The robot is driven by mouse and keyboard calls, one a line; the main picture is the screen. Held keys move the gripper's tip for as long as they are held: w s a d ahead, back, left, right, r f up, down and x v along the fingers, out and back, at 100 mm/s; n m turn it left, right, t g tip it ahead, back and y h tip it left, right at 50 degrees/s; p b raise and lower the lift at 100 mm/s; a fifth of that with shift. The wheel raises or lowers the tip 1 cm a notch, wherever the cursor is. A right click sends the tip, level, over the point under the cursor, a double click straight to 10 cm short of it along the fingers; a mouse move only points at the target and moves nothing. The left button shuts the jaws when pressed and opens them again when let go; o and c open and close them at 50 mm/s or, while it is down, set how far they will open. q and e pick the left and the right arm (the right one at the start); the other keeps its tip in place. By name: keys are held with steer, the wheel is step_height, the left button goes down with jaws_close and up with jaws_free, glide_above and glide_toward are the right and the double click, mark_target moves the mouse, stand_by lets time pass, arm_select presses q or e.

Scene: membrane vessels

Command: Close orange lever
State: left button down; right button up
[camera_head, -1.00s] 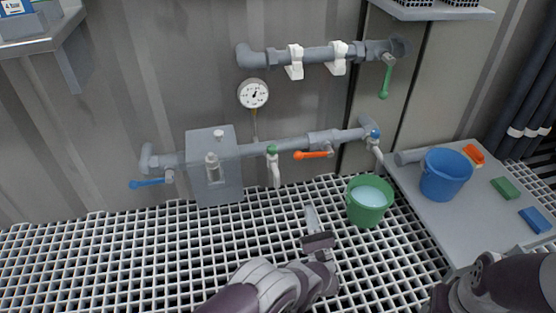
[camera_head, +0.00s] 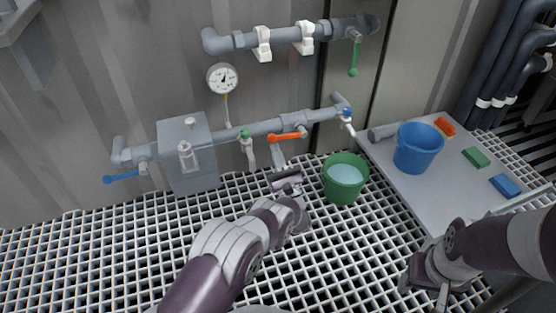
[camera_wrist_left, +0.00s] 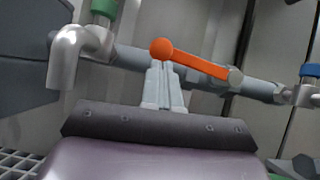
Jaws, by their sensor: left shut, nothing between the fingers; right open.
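The orange lever (camera_head: 286,137) sits on the lower grey pipe, between the green-handled tap (camera_head: 245,136) and the blue-handled tap (camera_head: 347,115). It lies roughly along the pipe, its round end to the left. My left gripper (camera_head: 278,157) is shut and empty just below the lever's round end. In the left wrist view, the shut fingertips (camera_wrist_left: 162,70) are just under the round end of the orange lever (camera_wrist_left: 190,60); I cannot tell whether they touch. My right gripper (camera_head: 440,295) is at the lower right, partly cut off and away from the lever.
A green bucket (camera_head: 345,190) with pale liquid stands on the white grating, right of my left gripper. A blue bucket (camera_head: 417,150) and coloured blocks are on the grey table (camera_head: 400,190) at right. A blue lever (camera_head: 121,177) is at the pipe's left end.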

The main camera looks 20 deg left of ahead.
mark_target(276, 140)
arm_select(q)
steer(key=shift+r, duration=0.1)
step_height(276, 140, up, 5)
steer(key=m+t+h+p, duration=0.1)
steer(key=m+h+p, duration=0.2)
steer(key=m, duration=0.1)
steer(key=m+t+h+p, duration=0.1)
steer(key=m+h+p, duration=0.2)
steer(key=m, duration=0.1)
steer(key=m+t+h+p, duration=0.1)
steer(key=m+h+p, duration=0.1)
steer(key=m+p, duration=0.2)
steer(key=shift+r+m+h, duration=0.15)
steer(key=shift+m+h, duration=0.15)
steer(key=shift+h, duration=0.1)
steer(key=w+d+r+m+g+h+p, duration=0.2)
steer(key=w+d+r+m+h+p, duration=0.1)
steer(key=m+p, duration=0.6)
steer(key=shift+d+r+m+g+h, duration=0.4)
steer(key=shift+d+r+m+h, duration=0.4)
steer(key=shift+r+h, duration=0.75)
steer(key=shift+w+d+r, duration=0.15)
steer(key=shift+d, duration=0.05)
